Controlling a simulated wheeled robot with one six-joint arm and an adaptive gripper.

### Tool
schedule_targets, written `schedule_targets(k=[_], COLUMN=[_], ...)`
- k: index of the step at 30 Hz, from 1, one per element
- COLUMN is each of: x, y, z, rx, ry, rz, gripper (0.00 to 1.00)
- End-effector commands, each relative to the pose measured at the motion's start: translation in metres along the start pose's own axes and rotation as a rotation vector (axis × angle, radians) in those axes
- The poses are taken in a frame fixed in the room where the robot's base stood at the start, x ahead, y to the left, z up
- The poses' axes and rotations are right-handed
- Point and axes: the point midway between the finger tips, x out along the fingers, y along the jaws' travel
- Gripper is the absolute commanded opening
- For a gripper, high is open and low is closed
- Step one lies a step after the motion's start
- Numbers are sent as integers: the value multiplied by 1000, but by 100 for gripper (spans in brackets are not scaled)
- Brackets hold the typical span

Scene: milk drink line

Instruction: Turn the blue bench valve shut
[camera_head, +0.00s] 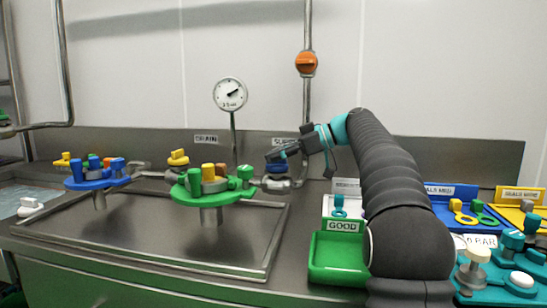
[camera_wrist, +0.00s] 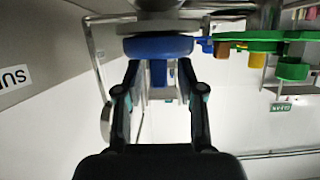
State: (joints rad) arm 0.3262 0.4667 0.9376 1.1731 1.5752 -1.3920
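The blue bench valve (camera_head: 277,168) sits on metal pipework at the back of the bench, just right of the green round stand, partly hidden by my gripper. In the wrist view it is a blue round knob (camera_wrist: 158,46) with a blue tab (camera_wrist: 159,74) standing out from its middle. My gripper (camera_head: 276,156) reaches in from the right, at the valve. In the wrist view my gripper (camera_wrist: 159,70) is open, with one finger on each side of the tab. Gaps show between the fingers and the tab. The fingertips lie close to the knob's face; contact cannot be told.
A green round stand (camera_head: 212,193) with upright pegs is close left of the valve. A yellow valve (camera_head: 178,158) is under the DRAIN sign. An orange valve (camera_head: 306,63) is on the vertical pipe above. A gauge (camera_head: 230,94) and green GOOD tray (camera_head: 337,260) stand nearby.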

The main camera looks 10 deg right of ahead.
Motion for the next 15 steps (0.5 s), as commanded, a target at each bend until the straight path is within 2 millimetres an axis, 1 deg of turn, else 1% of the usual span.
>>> schedule_targets(k=[4,13,14,15], x=[8,9,9,9], y=[0,0,0,0], z=[0,0,0,0], rx=[0,0,0,0], ry=[0,0,0,0], rz=[1,2,2,2], gripper=[39,39,31,21])
